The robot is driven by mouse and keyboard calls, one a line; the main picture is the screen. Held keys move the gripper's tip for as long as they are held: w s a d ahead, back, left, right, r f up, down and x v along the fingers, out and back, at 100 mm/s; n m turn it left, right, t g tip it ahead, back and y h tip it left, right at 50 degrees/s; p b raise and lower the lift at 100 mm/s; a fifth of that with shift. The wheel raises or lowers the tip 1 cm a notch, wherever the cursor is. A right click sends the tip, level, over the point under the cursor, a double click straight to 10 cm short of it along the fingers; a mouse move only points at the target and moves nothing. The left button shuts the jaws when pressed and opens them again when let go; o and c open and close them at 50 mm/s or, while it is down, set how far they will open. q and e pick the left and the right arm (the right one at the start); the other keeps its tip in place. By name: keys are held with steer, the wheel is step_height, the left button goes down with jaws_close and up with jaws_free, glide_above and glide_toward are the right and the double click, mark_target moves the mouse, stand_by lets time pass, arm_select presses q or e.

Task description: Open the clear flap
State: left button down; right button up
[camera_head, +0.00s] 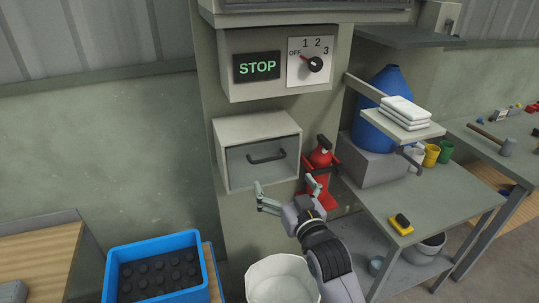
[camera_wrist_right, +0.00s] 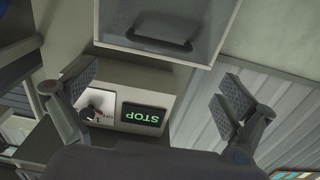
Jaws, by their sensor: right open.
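The clear flap (camera_head: 240,166) is a see-through grey panel on the front of a pale box mounted on the column, below the STOP display. It looks closed. Its dark bar handle (camera_head: 267,157) runs across the panel. In the right wrist view the flap (camera_wrist_right: 200,15) and its handle (camera_wrist_right: 160,42) show at the top. My right gripper (camera_head: 286,187) is open and empty, just below and in front of the box, with its fingers spread apart. Its fingers show at both sides of the right wrist view (camera_wrist_right: 155,85), apart from the handle. My left gripper is not in view.
A STOP display (camera_head: 257,66) and a rotary switch (camera_head: 312,63) sit above the box. A shelf with white towels (camera_head: 405,110) juts out further right. A blue crate (camera_head: 155,268) and white bin (camera_head: 281,280) stand below.

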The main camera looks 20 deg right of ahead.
mark_target(270, 160)
steer(key=w+p, duration=0.2)
steer(key=w, duration=0.8)
steer(key=shift+a, duration=0.1)
steer(key=shift+w, duration=0.6)
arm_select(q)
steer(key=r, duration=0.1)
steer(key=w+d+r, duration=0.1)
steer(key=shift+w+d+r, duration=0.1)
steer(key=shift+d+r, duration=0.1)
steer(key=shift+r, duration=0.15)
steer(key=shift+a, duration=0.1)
